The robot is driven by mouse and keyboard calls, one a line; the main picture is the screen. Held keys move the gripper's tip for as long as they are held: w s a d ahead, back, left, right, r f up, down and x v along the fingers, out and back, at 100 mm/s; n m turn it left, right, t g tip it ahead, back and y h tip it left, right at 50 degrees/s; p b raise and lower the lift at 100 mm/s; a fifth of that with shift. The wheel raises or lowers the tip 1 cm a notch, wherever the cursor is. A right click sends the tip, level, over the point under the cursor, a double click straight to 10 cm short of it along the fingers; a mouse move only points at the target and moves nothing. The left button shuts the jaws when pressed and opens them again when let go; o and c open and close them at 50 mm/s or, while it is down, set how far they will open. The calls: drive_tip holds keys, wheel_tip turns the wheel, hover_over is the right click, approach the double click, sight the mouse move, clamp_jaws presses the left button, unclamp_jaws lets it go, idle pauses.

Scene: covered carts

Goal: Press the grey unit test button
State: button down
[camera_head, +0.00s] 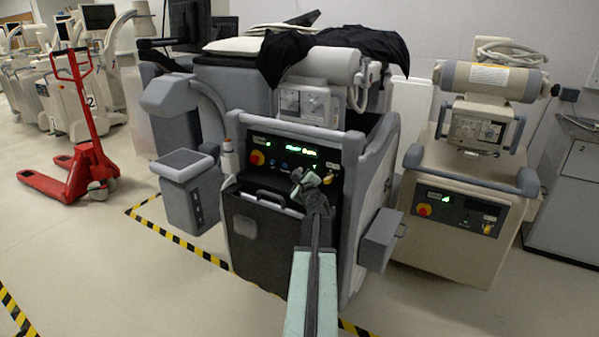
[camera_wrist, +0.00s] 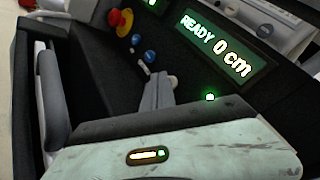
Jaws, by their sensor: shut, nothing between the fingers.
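The grey unit (camera_head: 250,240) stands in the middle of the head view with a dark control panel. The panel has a red knob (camera_head: 256,158) on a yellow base, blue buttons (camera_head: 284,165) and a lit green display (camera_head: 302,150). The wrist view shows the red knob (camera_wrist: 120,20), two blue buttons (camera_wrist: 150,56) and the display (camera_wrist: 218,45) reading "READY 0 cm". My gripper (camera_head: 304,177) is shut and empty in front of the panel; its grey fingers (camera_wrist: 158,92) show in the wrist view. A pale round part (camera_wrist: 172,81) is beside the fingertips; I cannot tell whether they touch it. No test label is legible.
A beige unit (camera_head: 455,265) with a similar panel stands at the right. A grey side box (camera_head: 380,240) juts from the grey unit. A black cloth (camera_head: 375,43) lies on top. A red pallet jack (camera_head: 80,165) stands left, with open floor before it.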

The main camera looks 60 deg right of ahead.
drive_tip(key=shift+d, duration=0.4)
idle(0.3)
drive_tip(key=shift+a, duration=0.85)
drive_tip(key=a, duration=0.5)
idle(0.9)
